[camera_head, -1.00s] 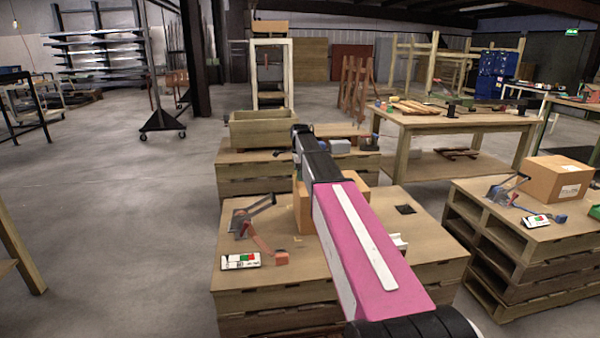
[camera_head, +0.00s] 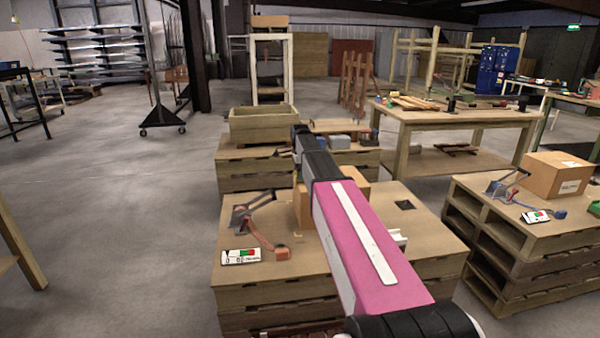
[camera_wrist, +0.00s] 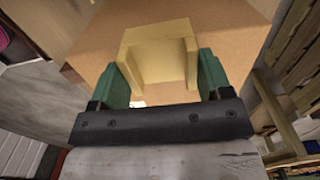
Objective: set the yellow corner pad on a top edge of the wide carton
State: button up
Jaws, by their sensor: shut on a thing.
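The yellow corner pad (camera_wrist: 160,55) is between the two green fingers of my gripper (camera_wrist: 163,78) in the wrist view, and the fingers are shut on it. Behind the pad is the brown face of a carton (camera_wrist: 220,22). I cannot tell whether the pad touches it. In the head view a brown carton (camera_head: 304,210) stands on the near middle pallet stack, mostly hidden behind my arm. The gripper and pad are hidden there behind the arm. Another brown carton (camera_head: 558,174) stands on the right pallet stack.
The middle pallet stack (camera_head: 330,278) also bears a tensioner-like tool (camera_head: 250,212), a small display box (camera_head: 241,256) and a small orange block (camera_head: 281,253). A wooden crate (camera_head: 263,124) stands behind.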

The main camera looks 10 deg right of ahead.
jog(key=shift+f, duration=0.4)
jog(key=o, duration=1)
jog(key=shift+r, duration=0.1)
notch_tip(320, 180, up, 11)
jog(key=shift+f, duration=0.2)
jog(key=shift+s, duration=0.1)
